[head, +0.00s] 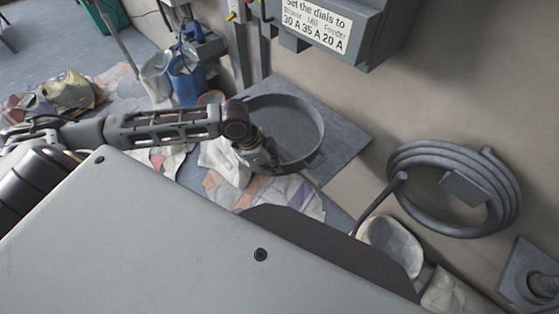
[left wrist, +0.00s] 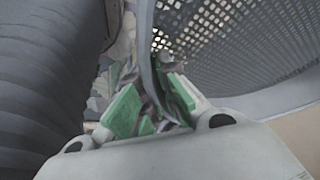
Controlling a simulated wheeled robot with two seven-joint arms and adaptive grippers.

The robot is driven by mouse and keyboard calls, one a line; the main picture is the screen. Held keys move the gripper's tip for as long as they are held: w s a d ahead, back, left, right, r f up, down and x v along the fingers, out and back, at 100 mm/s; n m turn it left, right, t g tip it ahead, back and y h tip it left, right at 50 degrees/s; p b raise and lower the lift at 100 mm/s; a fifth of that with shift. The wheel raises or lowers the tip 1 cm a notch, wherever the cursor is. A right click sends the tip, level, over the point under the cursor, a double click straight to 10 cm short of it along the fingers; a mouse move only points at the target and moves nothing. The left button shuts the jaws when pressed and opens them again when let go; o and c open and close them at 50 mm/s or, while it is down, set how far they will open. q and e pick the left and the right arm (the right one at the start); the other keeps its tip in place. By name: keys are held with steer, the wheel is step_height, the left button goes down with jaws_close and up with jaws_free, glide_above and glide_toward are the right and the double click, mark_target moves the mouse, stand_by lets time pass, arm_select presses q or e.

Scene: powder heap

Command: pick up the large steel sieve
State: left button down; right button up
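The large steel sieve (head: 290,118) is a round, dark grey pan with a raised rim, over a grey board by the wall in the head view. In the left wrist view its perforated mesh (left wrist: 235,45) fills the upper right, and its rim stands between my fingers. My left gripper (head: 262,158) is at the sieve's near left edge. Its green-padded fingers (left wrist: 155,105) are close together with the rim between them, shut on it. Whether the sieve touches the board is hard to tell. My right gripper is not in view.
A grey board (head: 345,140) lies under the sieve. A coiled grey hose (head: 455,190) is at the right. A dial box with a sign (head: 317,22) hangs above. Blue and white buckets (head: 187,80) stand behind my arm. Cloths and sacks (head: 75,90) litter the floor. A pale bucket (head: 390,243) sits lower right.

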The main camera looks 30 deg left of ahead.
arm_select(q)
steer(key=shift+s+a, duration=0.35)
steer(key=shift+s, duration=0.6)
steer(key=shift+s+a, duration=0.3)
steer(key=shift+s, duration=0.7)
stand_by(0.7)
